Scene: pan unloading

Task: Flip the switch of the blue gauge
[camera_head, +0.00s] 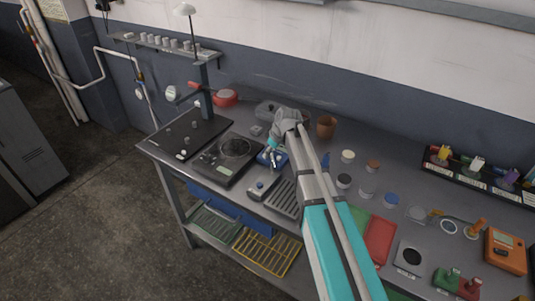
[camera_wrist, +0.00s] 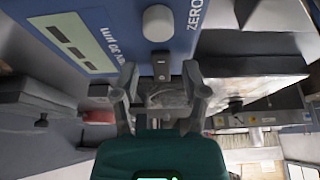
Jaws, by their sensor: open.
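The blue gauge (camera_head: 280,161) sits on the bench, partly hidden under my gripper (camera_head: 270,153). A small dark piece that looks like the switch (camera_wrist: 161,68) sticks out at the panel's edge below the knob. My gripper (camera_wrist: 160,76) is open, one finger on each side of this piece. It holds nothing. Whether a finger touches the piece or the panel cannot be told.
A black scale with a round plate (camera_head: 233,148) stands left of the gauge, and a grey ribbed unit (camera_head: 284,196) stands in front. A black board with a post (camera_head: 185,136) is at the left.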

